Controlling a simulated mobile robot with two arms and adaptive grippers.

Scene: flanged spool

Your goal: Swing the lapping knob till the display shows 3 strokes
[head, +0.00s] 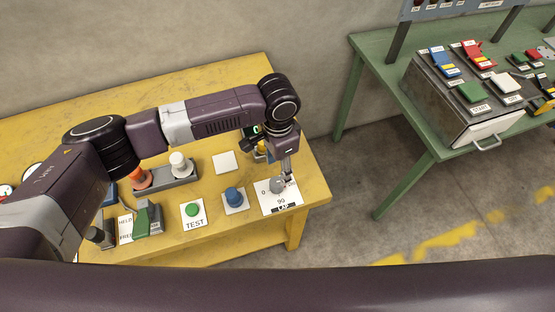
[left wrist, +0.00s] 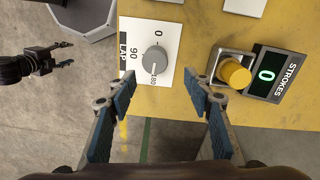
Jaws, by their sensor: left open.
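The grey lapping knob (left wrist: 155,60) sits on a white plate marked 0, 90, 180 and LAP; in the head view the knob (head: 277,185) is at the yellow bench's right end. Its pointer direction is too small to tell. The display (left wrist: 268,75) reads 0 beside the word STROKES. My left gripper (left wrist: 159,74) is open, its fingers pointing toward the knob and apart on either side in the picture; contact cannot be seen. In the head view, my left gripper (head: 287,172) is over the knob plate. My right gripper (left wrist: 64,56) shows open and empty over the floor.
A yellow button (left wrist: 235,73) stands between knob and display. On the yellow bench (head: 225,95) are a blue button (head: 233,196), a green TEST button (head: 192,210) and orange and white knobs. A green table (head: 385,75) with a switch box stands right, across open floor.

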